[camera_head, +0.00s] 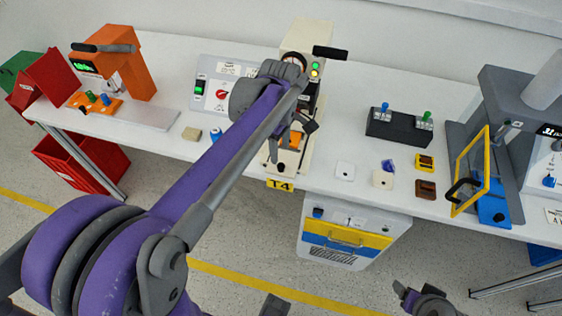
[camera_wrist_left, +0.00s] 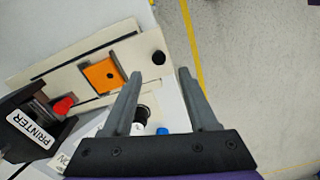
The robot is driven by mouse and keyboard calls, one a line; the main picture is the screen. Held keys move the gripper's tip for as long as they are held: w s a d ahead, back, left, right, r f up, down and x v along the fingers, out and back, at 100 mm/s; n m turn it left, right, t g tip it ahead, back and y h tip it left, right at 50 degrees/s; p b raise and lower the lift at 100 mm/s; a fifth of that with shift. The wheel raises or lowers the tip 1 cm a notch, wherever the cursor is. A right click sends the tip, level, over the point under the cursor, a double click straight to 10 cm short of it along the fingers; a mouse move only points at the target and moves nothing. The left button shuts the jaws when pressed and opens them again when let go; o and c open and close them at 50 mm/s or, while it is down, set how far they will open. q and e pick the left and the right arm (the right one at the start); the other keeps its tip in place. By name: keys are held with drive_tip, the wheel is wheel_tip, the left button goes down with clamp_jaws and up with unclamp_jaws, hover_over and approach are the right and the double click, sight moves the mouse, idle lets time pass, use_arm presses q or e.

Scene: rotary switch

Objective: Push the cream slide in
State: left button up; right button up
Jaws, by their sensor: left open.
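The cream slide (camera_wrist_left: 138,58) reaches out of the cream printer (camera_head: 305,38) at the table's front edge, above the T4 label. It carries an orange square piece (camera_wrist_left: 103,75) and has a round black knob (camera_wrist_left: 158,57) at its outer end. In the head view the slide (camera_head: 291,160) is partly covered by my left arm. My left gripper (camera_wrist_left: 160,74) is open and empty. In the wrist view the knob lies just beyond and between its fingertips; I see no contact. A part of my right arm (camera_head: 428,303) shows at the bottom edge, with its jaws unclear.
A control panel with a red rotary switch (camera_head: 222,93) stands left of the printer, partly behind my arm. A black switch box (camera_head: 399,127) and several small pieces lie to the right. A yellow-framed door (camera_head: 471,171) stands further right. Floor in front is mostly clear.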

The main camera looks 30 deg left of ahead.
sight(280, 165)
use_arm(q)
wheel_tip(280, 165, down, 7)
drive_tip(key=shift+w+b, duration=0.1)
drive_tip(key=shift+b, duration=0.2)
clamp_jaws()
idle(1.4)
